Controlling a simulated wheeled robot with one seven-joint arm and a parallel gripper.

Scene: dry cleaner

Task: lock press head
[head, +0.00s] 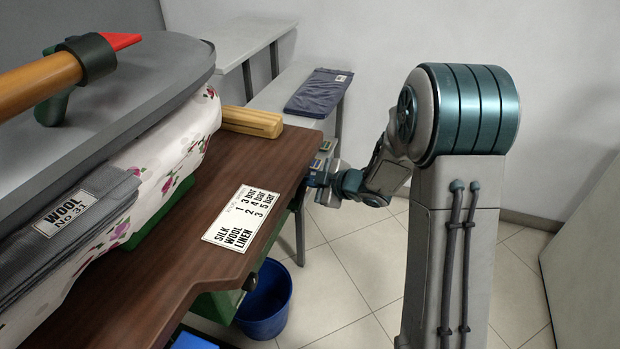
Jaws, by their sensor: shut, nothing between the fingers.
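The press head (150,85) is a grey slab at the left. It lies low over a padded board with floral cloth (185,135). A wooden handle (35,85) with a black collar (95,57) and a red tip (122,41) runs across its top. A green part (55,106) sits under the handle; whether it is a latch I cannot tell. My gripper (322,160) is shut and empty. It is at the right edge of the brown table, well to the right of the press head and apart from it. The handle's left end is out of view.
A card listing silk, wool and linen pressures (240,217) and a wooden block (252,122) lie on the brown table (195,238). A grey cloth labelled wool (100,215) hangs out at the press. A blue bucket (266,300) stands below. Folded dark cloth (318,92) lies on a bench behind.

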